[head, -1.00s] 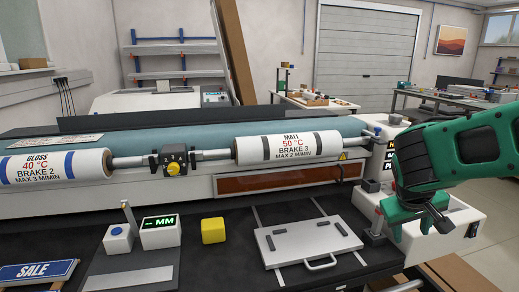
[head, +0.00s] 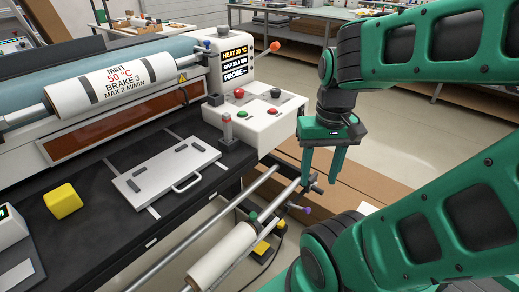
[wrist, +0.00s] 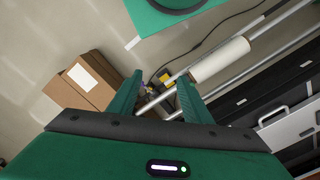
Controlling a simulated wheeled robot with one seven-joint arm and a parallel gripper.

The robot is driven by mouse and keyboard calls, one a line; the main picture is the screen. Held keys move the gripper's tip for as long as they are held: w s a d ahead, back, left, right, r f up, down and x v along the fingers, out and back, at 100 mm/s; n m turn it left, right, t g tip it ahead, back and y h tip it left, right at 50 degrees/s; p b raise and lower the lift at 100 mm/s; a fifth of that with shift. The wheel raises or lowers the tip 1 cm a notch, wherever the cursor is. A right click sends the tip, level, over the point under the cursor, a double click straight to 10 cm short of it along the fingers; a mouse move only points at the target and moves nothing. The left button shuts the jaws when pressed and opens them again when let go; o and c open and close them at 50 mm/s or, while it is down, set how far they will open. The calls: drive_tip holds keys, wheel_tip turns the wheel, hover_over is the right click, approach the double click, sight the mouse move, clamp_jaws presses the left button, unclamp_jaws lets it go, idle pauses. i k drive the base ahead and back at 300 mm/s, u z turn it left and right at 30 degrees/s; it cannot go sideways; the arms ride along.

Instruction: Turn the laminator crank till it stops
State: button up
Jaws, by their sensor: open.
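A small purple-tipped handle (head: 299,208) shows at the end of the lower front bars. I cannot tell for certain which is the crank. My gripper (head: 321,178) is open and empty, pointing down to the right of the control panel, apart from both. In the wrist view my gripper (wrist: 158,88) has nothing between its fingers.
The control box (head: 258,118) carries red and green buttons. A silver plate with a handle (head: 166,165) and a yellow block (head: 62,201) lie on the black top. A white roll (head: 222,254) hangs low in front. Cardboard boxes (wrist: 84,82) stand on the floor.

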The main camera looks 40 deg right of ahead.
sight(314, 187)
drive_tip(key=z, duration=1.2)
drive_tip(key=k, duration=1.1)
drive_tip(key=u, duration=0.4)
drive_tip(key=i, duration=1)
